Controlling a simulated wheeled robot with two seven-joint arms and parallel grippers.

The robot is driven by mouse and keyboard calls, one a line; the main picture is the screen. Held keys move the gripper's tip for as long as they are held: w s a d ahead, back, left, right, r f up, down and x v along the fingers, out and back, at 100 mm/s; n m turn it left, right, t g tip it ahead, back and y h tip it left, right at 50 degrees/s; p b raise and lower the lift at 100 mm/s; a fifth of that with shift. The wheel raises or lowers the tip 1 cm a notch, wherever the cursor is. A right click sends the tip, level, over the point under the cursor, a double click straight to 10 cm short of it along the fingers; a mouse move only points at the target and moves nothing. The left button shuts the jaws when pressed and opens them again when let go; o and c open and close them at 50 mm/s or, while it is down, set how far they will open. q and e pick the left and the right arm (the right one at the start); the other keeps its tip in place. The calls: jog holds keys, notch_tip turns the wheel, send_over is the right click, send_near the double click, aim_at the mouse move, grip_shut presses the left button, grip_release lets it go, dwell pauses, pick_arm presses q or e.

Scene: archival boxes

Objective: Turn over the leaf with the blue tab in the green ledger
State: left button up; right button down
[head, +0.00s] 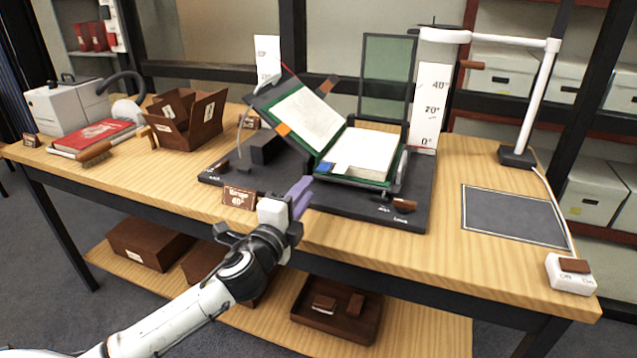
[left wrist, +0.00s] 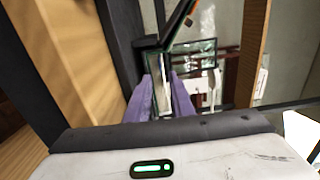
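The green ledger (head: 388,183) lies open on a black cradle (head: 330,212) in the head view. Its left side (head: 305,115) is tilted up and has an orange tab (head: 283,129). Its right pages (head: 365,150) lie nearly flat, with a blue tab (head: 325,167) at their near left corner. My left gripper (head: 301,194) has purple fingers and is in front of the cradle, below and left of the blue tab, apart from the ledger. In the left wrist view the fingers (left wrist: 164,95) stand apart, with no leaf seen held between them. My right gripper is not in view.
A green-tinted pane (head: 387,75) stands upright behind the ledger, beside a white angle scale (head: 430,105). A small brown sign (head: 239,197) stands at the cradle's front. A lamp (head: 540,95), a dark mat (head: 515,216) and a switch (head: 570,273) are at the right.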

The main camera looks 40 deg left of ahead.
pick_arm(q)
jog(key=x, duration=0.9)
jog(key=shift+w, duration=0.25)
grip_shut()
dwell(1.0)
